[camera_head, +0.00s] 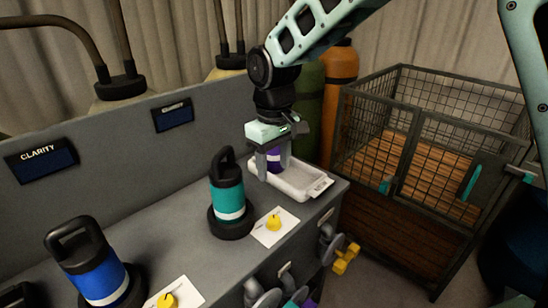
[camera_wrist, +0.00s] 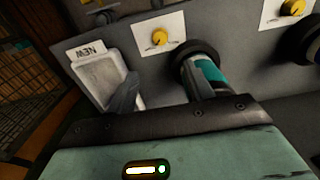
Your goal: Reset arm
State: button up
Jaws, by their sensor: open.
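My gripper (camera_head: 273,165) is over the white tray (camera_head: 298,184) at the right end of the grey counter, fingers pointing down and open. A purple object (camera_head: 277,155) shows at the fingers in the head view; whether it lies between them or behind them I cannot tell. In the wrist view the fingers of my gripper (camera_wrist: 165,90) show in front of the white tray (camera_wrist: 97,80), which has a "NEW" label. The purple object is not visible there.
A teal canister (camera_head: 228,195) stands left of the tray, a blue canister (camera_head: 92,268) further left. A yellow knob (camera_head: 273,223) sits on a white card by the counter's front. A wire-mesh crate (camera_head: 400,190) stands right of the counter. Green and orange (camera_head: 340,85) cylinders stand behind.

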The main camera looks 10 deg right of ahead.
jog(key=shift+r, duration=0.7)
jog(key=s+d+n+p, duration=0.1)
jog(key=s+d, duration=0.2)
jog(key=s, duration=2.4)
jog(key=shift+s+r+y, duration=0.25)
jog(key=shift+r+y, duration=0.05)
jog(key=shift+r, duration=0.05)
